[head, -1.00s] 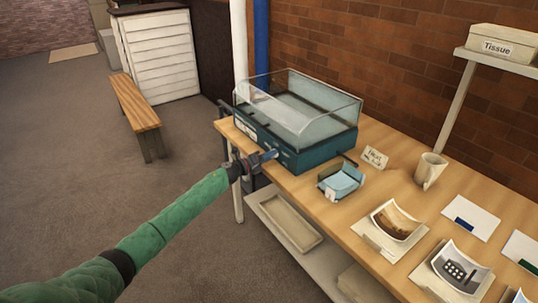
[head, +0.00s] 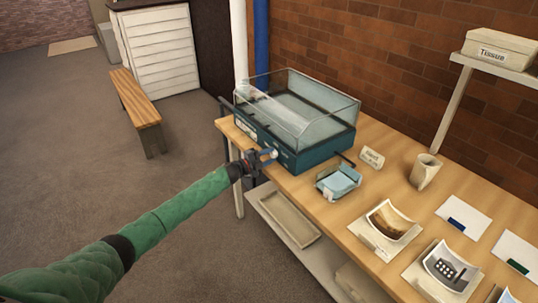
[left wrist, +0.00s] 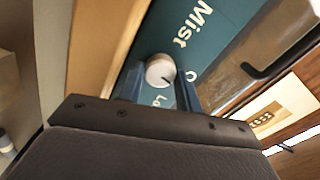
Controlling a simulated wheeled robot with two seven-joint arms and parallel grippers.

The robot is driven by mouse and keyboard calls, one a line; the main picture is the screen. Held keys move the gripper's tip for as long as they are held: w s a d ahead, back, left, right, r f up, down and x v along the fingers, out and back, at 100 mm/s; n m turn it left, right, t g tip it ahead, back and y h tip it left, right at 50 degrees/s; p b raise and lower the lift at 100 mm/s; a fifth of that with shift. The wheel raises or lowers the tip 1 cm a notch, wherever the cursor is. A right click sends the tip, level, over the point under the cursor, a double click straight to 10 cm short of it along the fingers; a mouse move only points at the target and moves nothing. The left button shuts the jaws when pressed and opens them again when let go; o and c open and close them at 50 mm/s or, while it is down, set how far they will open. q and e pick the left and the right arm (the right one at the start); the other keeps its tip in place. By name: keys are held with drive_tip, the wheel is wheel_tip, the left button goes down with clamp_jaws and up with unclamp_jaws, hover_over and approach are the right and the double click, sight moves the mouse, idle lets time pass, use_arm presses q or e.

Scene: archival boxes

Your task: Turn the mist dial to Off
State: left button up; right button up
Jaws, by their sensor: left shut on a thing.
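The mist dial (left wrist: 160,72) is a pale round knob with a dark pointer mark, on the teal front panel under the word "Mist". In the head view the dial (head: 274,154) shows at the front of the teal box with clear walls (head: 312,158). My left gripper (head: 268,156) is at the dial. In the left wrist view its blue fingers (left wrist: 160,88) stand on either side of the knob, shut on it. The pointer mark slants to the lower right. Part of the panel lettering is hidden by the gripper. My right gripper is not in view.
The box stands on a wooden table (head: 385,150). To its right are a small blue tray (head: 338,181), a label card (head: 372,157), a cup (head: 425,171) and curled photos (head: 392,221). A lower shelf (head: 320,262) holds a shallow tray. A bench (head: 135,108) stands at left on open floor.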

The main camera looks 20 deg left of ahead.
use_arm(q)
drive_tip(key=shift+a+r+n, duration=0.1)
drive_tip(key=shift+n, duration=0.5)
drive_tip(key=shift+n+p, duration=0.3)
drive_tip(key=shift+n, duration=0.1)
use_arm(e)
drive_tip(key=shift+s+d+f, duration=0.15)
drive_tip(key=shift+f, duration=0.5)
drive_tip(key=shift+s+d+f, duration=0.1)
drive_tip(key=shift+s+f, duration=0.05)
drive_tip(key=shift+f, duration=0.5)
use_arm(q)
drive_tip(key=o, duration=1)
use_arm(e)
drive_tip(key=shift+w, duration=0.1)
